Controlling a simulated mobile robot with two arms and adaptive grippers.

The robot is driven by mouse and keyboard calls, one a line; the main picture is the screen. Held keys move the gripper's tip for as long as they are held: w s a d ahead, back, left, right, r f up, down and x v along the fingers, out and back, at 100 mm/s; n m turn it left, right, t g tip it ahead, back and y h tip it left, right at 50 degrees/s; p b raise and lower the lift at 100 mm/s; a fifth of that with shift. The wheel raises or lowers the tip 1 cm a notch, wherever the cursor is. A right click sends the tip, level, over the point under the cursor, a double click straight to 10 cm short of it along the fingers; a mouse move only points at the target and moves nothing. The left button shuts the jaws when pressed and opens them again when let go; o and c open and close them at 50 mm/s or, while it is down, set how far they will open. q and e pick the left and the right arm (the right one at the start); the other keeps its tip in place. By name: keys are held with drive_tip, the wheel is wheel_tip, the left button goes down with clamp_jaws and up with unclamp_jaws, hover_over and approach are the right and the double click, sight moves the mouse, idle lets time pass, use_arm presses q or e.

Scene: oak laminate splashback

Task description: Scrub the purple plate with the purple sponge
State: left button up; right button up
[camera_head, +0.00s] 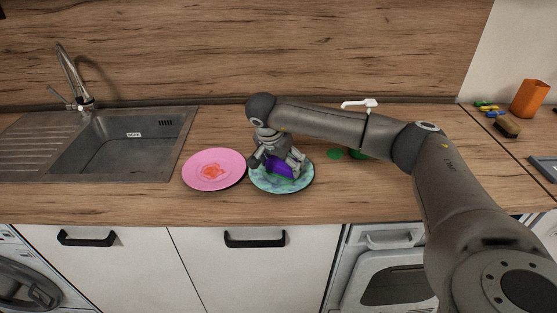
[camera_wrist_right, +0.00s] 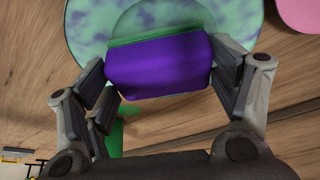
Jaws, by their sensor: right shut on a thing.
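My right gripper (camera_head: 277,174) is shut on a purple sponge (camera_head: 279,167) with a green underside. The sponge sits between the fingers in the wrist view (camera_wrist_right: 160,68). It is over a round teal plate with purple blotches (camera_head: 299,185), which also shows in the wrist view (camera_wrist_right: 88,28). I cannot tell whether the sponge touches this plate. The sponge and gripper hide much of the plate's middle. A pink plate (camera_head: 196,179) with an orange-red stain (camera_head: 212,171) lies just to the left. No plainly purple plate shows. My left gripper is not in view.
A metal sink (camera_head: 85,160) with a tap (camera_head: 75,80) is on the left. Green pieces (camera_head: 335,154) lie right of the plates, partly behind my arm. An orange cup (camera_head: 528,98) and a brush (camera_head: 507,128) stand far right. Bare counter lies in front of the sink-side plate.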

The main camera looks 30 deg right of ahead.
drive_tip(key=shift+w+a, duration=0.2)
drive_tip(key=shift+w, duration=0.15)
drive_tip(key=shift+r+p, duration=2.2)
drive_tip(key=shift+r, duration=1.05)
drive_tip(key=shift+a, duration=0.1)
